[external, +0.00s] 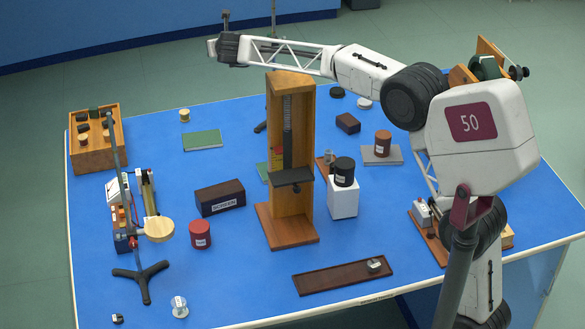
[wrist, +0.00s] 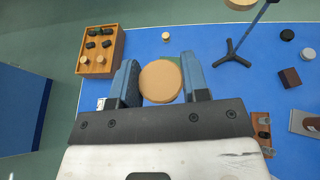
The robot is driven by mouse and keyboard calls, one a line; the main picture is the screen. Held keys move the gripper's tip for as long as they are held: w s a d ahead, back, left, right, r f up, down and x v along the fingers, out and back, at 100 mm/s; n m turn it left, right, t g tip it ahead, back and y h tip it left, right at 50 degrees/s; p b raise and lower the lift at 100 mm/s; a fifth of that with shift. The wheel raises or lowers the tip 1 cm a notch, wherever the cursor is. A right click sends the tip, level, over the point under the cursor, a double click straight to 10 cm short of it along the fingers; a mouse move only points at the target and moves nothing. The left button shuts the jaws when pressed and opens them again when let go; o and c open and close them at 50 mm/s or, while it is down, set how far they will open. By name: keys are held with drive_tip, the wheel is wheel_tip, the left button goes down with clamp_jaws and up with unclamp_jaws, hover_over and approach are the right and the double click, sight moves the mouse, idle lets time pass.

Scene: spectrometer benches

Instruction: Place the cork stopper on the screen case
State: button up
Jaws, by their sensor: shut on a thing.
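The cork stopper (wrist: 161,81), a tan round disc in the wrist view, is held between the two blue-grey fingers of my gripper (wrist: 161,84). In the external view my gripper (external: 220,46) is high above the far side of the table at the upper left, and the stopper is hard to make out there. The screen case (external: 220,197) is a dark brown box with a white SCREEN label, lying on the blue table left of the wooden tower. Its top looks bare. My gripper is well above and beyond it. I cannot make out the case in the wrist view.
The tall wooden tower (external: 292,160) stands right of the case, and a red jar (external: 200,234) in front. A tripod apparatus (external: 145,285) stands left. A wooden tray (external: 95,157) of stoppers, another cork (external: 184,115) and a green book (external: 203,140) lie farther back.

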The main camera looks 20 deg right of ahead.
drive_tip(key=s+a, duration=0.1)
drive_tip(key=a, duration=0.5)
drive_tip(key=m+h, duration=0.1)
drive_tip(key=h, duration=0.1)
hover_over(221, 189)
wheel_tip(221, 189, down, 33)
drive_tip(key=shift+s+f, duration=0.1)
drive_tip(key=shift+f, duration=0.1)
drive_tip(key=shift+f, duration=0.1)
drive_tip(key=shift+f, duration=3.05)
drive_tip(key=shift+f, duration=1.85)
drive_tip(key=shift+f, duration=0.15)
